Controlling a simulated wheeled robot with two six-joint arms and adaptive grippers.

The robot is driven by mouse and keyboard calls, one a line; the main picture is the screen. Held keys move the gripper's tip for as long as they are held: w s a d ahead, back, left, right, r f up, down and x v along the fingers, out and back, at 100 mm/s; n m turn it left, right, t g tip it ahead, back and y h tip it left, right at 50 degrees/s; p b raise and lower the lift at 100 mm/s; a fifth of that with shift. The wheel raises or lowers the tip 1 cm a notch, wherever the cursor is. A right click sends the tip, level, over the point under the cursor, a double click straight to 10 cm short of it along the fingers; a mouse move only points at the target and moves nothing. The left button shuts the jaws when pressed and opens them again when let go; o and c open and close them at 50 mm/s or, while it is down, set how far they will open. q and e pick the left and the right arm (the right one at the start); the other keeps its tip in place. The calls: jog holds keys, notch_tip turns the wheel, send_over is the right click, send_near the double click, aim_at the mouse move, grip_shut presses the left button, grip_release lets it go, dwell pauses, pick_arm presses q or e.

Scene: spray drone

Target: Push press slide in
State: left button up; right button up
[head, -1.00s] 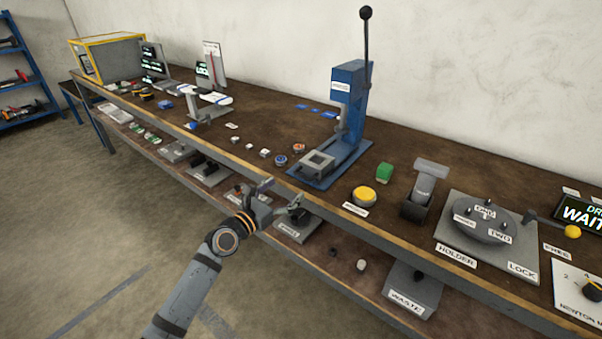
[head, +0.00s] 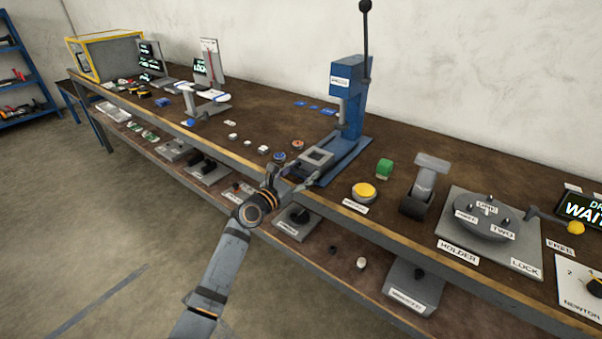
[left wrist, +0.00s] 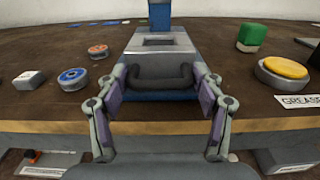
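The blue press (head: 346,100) with its upright black lever stands on the workbench. Its grey slide (head: 318,157), with a rectangular opening on top, sits on the blue base toward the bench's front edge. In the left wrist view the slide (left wrist: 160,42) is straight ahead, with a dark handle (left wrist: 158,78) at its near end. My left gripper (head: 292,183) is at the bench's front edge by the slide. Its fingers (left wrist: 158,100) are spread on either side of the handle, open; I cannot tell whether they touch it. My right gripper is not in view.
Right of the press are a yellow grease pot (head: 363,191), a green block (head: 384,168) and a round holder (head: 486,222). Small round parts (left wrist: 73,78) lie left of the slide. The bench's front edge (left wrist: 260,126) runs beneath the gripper. A lower shelf holds several items.

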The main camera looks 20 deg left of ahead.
aim_at(308, 166)
pick_arm(q)
jog(key=c, duration=0.9)
jog(key=shift+x, duration=2)
jog(key=o, duration=1.6)
jog(key=shift+s, duration=0.1)
jog(key=v, duration=1.2)
jog(key=shift+o, duration=0.3)
